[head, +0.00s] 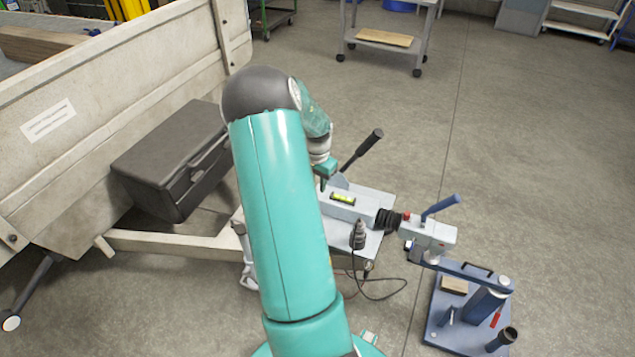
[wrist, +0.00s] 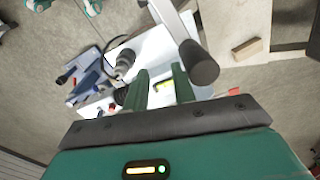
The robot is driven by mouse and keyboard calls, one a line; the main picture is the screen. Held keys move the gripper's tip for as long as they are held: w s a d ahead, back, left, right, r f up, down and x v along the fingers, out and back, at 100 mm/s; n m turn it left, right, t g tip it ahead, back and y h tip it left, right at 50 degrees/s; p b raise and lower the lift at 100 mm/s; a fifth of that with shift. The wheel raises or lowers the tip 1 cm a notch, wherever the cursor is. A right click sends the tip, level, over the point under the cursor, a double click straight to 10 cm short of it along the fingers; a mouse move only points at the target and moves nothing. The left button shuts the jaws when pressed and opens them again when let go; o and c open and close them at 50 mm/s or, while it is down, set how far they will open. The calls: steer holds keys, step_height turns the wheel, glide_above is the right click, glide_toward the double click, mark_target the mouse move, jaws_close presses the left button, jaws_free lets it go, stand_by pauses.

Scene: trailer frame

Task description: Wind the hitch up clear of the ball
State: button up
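The grey hitch head (head: 430,235) with its blue handle (head: 440,207) sits at the end of the trailer drawbar, over the arm of a blue stand (head: 468,271). My gripper (head: 325,173) points down above the drawbar, left of a black-gripped lever (head: 362,150). In the wrist view, the two green fingers of my gripper (wrist: 160,72) are apart with nothing held between them. The lever's black grip (wrist: 200,64) is close beside the right finger. No winding crank is clearly visible; my arm hides part of the drawbar.
A spirit level (head: 343,198) lies on the drawbar. A dark plug (head: 358,236) with a cable stands in front of it. A black box (head: 172,160) is beside the trailer wall (head: 120,85). A trolley (head: 385,40) stands behind.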

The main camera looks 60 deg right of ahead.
steer(key=o, duration=1.3)
steer(key=shift+w+a, duration=0.1)
steer(key=shift+w, duration=0.2)
steer(key=shift+o, duration=0.2)
steer(key=shift+r, duration=0.1)
step_height(320, 180, up, 8)
steer(key=shift+s, duration=0.2)
